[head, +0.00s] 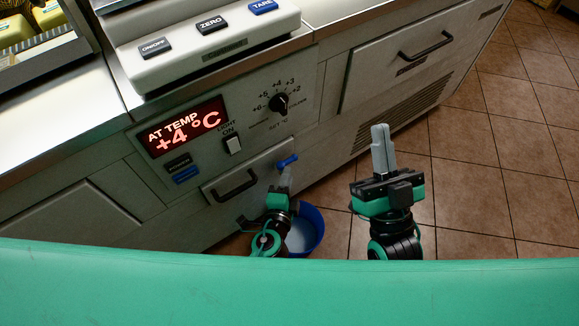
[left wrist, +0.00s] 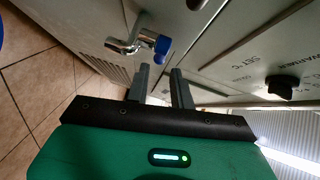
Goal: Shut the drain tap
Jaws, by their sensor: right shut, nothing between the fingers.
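The drain tap is a chrome tap (left wrist: 128,44) with a blue handle (left wrist: 162,46), on the grey counter front in the left wrist view. In the head view the blue handle (head: 288,161) shows slanted, low on the front; the chrome part is hard to make out there. My left gripper (head: 286,177) is just below the handle. In the left wrist view its two fingers (left wrist: 160,72) are apart with nothing between them, and the handle lies just beyond their tips. My right gripper (head: 380,136) is shut and empty, to the right of the tap over the floor.
A blue bucket (head: 312,232) stands on the tiled floor, partly behind my left gripper. The front carries a black drawer handle (head: 235,185), a knob (head: 279,103), a light switch (head: 233,145) and a lit temperature display (head: 183,127). Free floor (head: 480,150) lies to the right.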

